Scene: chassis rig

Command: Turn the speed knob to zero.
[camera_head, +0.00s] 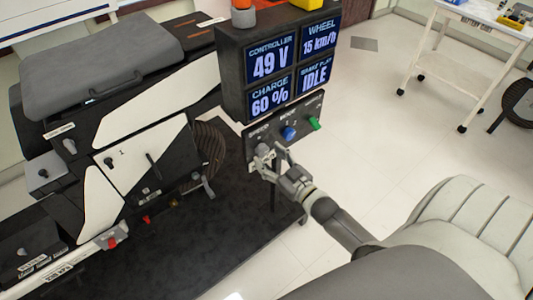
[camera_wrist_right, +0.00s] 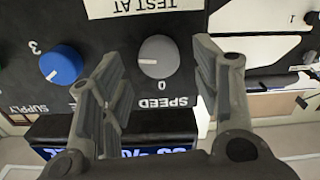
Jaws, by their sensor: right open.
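The speed knob (camera_wrist_right: 158,57) is grey and round, on a dark panel, beside the upside-down label SPEED and a 0 mark in the right wrist view. A small pale mark shows on its face, toward the left in that view. My right gripper (camera_wrist_right: 163,88) is open, its two fingers on either side of the knob in the picture; I see no clear contact. In the head view my right gripper (camera_head: 271,158) is at the left end of the control panel, and partly covers the speed knob (camera_head: 262,149). My left gripper is not in view.
A blue knob (camera_head: 289,133) and a green one (camera_head: 313,123) sit to the right on the same panel. The display (camera_head: 280,62) above reads 49 V, 15 km/h, 60 % and IDLE.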

